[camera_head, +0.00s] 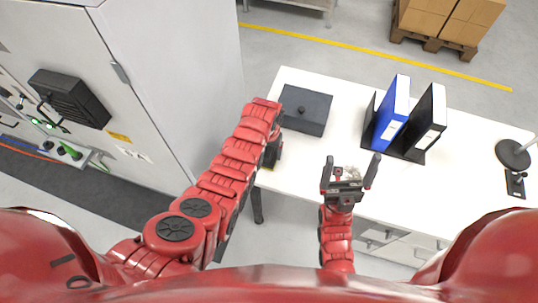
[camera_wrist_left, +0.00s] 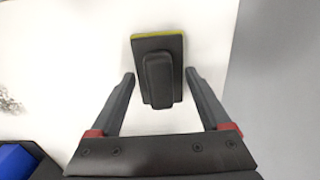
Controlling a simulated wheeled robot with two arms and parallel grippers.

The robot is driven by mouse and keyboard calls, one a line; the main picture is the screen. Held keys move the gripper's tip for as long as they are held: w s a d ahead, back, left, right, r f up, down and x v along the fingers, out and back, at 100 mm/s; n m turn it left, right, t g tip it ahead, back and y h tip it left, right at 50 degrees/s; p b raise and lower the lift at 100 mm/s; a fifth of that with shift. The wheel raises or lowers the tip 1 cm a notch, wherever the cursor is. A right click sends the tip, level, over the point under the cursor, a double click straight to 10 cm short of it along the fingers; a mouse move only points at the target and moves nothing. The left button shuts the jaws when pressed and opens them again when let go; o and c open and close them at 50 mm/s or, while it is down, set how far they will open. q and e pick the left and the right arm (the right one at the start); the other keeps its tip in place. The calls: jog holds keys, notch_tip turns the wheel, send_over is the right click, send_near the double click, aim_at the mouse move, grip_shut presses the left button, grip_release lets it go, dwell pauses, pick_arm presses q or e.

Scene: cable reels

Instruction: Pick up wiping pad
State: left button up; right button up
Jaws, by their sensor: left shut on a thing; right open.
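The wiping pad (camera_wrist_left: 142,48) is a dark block with a yellow edge and a raised dark handle (camera_wrist_left: 158,82). In the head view my left gripper (camera_head: 273,152) is at the left edge of the white table, and the arm largely hides the pad. My right gripper (camera_head: 350,170) is open and empty over the table's front edge.
A dark grey box (camera_head: 305,110) stands on the white table (camera_head: 325,80) just beyond my left gripper. A blue binder (camera_head: 393,112) and a black binder (camera_head: 428,122) stand in a holder to the right. A tall grey cabinet (camera_head: 180,60) is close on the left.

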aim_at(270, 152)
pick_arm(q)
jog(key=c, duration=0.3)
jog(key=shift+r, duration=0.1)
jog(key=shift+w+r+b, duration=0.1)
jog(key=shift+r+b, duration=0.55)
jog(key=shift+s+d+r+b, duration=0.1)
jog(key=shift+s+r+b, duration=0.3)
jog(key=shift+r+b, duration=0.4)
jog(key=s, duration=0.3)
jog(key=s+d, duration=0.1)
jog(key=s, duration=0.1)
jog(key=shift+r, duration=0.4)
jog(key=p, duration=0.1)
jog(key=s+r+p, duration=0.1)
jog(key=s+p, duration=0.1)
jog(key=shift+s+d+r, duration=0.15)
jog(key=shift+s+d, duration=0.1)
jog(key=shift+s+d+p, duration=0.3)
jog(key=shift+s+p, duration=0.2)
jog(key=shift+s, duration=0.75)
jog(key=shift+s+d+p, duration=0.25)
jog(key=shift+s+p, duration=0.3)
jog(key=shift+s, duration=0.7)
jog(key=shift+s+d+p, duration=0.3)
jog(key=shift+s+p, duration=0.2)
jog(key=shift+s, duration=0.75)
